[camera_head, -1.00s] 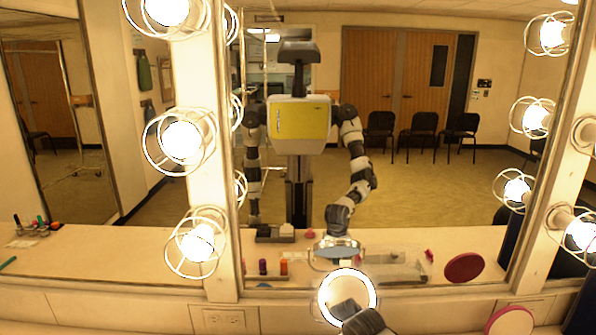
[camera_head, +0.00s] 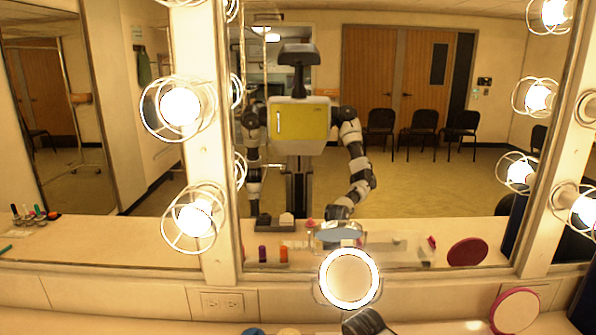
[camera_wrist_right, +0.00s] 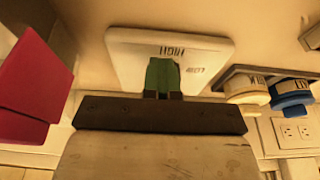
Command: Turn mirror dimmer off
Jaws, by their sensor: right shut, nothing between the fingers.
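A white dimmer plate (camera_wrist_right: 185,52) marked HIGH and LOW fills the upper middle of the right wrist view, its lettering upside down. My right gripper (camera_wrist_right: 163,76) is shut and empty, its green fingertips overlapping the plate near HIGH; I cannot tell whether they touch it, and they may hide its control. In the head view my right gripper's arm (camera_head: 366,322) shows at the bottom edge, just below a round ring-lit mirror (camera_head: 349,278), whose ring glows white. My left gripper shows no direct view; only my left arm's reflection appears.
A pink-edged round item (camera_head: 514,312) stands at right on the counter. An outlet (camera_head: 222,302) is on the wall. Lit caged bulbs (camera_head: 195,218) flank the big mirror.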

